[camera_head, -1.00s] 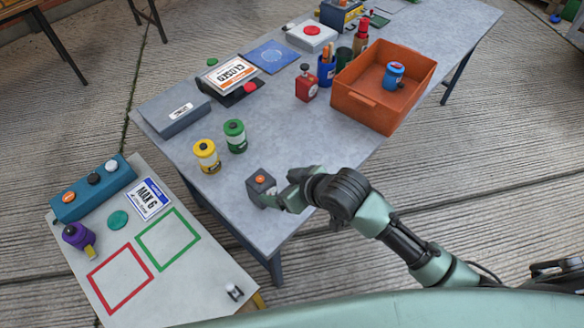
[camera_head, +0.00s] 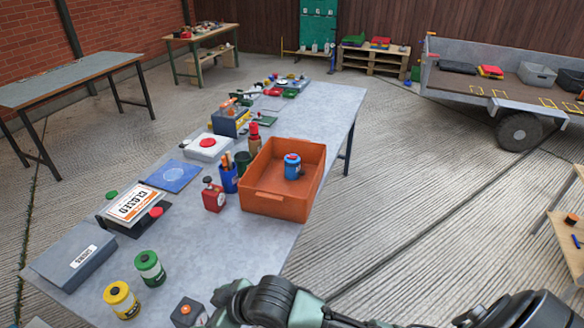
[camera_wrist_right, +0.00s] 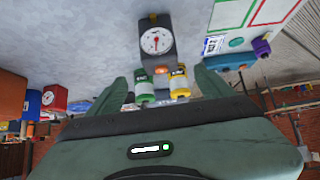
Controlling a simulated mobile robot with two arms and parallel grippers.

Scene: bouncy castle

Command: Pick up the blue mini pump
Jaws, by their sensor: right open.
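The blue mini pump is most likely the blue canister with a red cap (camera_head: 292,166), standing upright inside the orange crate (camera_head: 275,203) on the grey table. My right gripper (camera_head: 216,306) is at the bottom of the head view, beside a dark grey box with an orange button (camera_head: 187,313), well short of the crate. In the right wrist view its two fingers are spread apart, and the grey box with a round gauge (camera_wrist_right: 156,42) shows beyond them. I cannot make out the blue canister in that view. My left gripper is not in view.
A green canister (camera_head: 149,268) and a yellow canister (camera_head: 122,299) stand left of the right gripper. A red bottle (camera_head: 213,196) and a blue cup (camera_head: 228,178) stand just left of the crate. The tabletop between the gripper and crate looks clear.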

